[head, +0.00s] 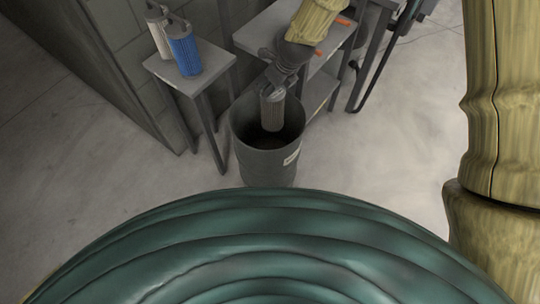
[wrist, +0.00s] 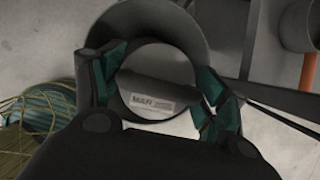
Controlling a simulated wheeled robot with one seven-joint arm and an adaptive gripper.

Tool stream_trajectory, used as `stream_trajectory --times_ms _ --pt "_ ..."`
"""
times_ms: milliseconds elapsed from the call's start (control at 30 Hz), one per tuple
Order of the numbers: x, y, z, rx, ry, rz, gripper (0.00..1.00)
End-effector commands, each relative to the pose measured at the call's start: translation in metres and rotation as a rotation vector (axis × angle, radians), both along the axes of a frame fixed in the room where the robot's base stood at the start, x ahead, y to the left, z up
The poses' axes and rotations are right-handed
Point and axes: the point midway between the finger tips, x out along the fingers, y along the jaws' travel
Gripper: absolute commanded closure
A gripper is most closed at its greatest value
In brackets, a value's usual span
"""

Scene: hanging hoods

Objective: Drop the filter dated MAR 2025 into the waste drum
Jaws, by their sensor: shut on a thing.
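My gripper (wrist: 160,88) is shut on a grey pleated filter (head: 272,110). In the wrist view the filter's round end (wrist: 160,58) lies between the two fingers. A pale label (wrist: 152,103) on it reads MAR; the year is too blurred to read. The filter hangs nearly upright in line with the mouth of the dark grey waste drum (head: 265,172) in the head view. I cannot tell how far its lower end is inside the rim. The drum's rim also shows behind the filter in the wrist view (wrist: 165,12).
A small grey table (head: 205,80) left of the drum holds a blue filter (head: 184,52) and a whitish filter (head: 158,35). A grey bench (head: 255,38) with orange-handled items stands behind the drum. Floor on the right is clear.

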Motion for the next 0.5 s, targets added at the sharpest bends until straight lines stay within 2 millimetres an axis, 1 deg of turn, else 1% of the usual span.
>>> stream_trajectory --times_ms 300,333,400,467,500 --pt "0.0006 0.0002 -0.0004 0.000 -0.002 0.001 0.55" --pt "0.0006 0.0002 -0.0004 0.000 -0.002 0.001 0.25" --pt "0.0006 0.0002 -0.0005 0.000 -0.002 0.001 0.12" --pt "0.0005 0.0002 -0.0007 0.000 -0.002 0.001 0.01" --pt "0.0004 0.0001 -0.0007 0.000 -0.002 0.001 0.01"
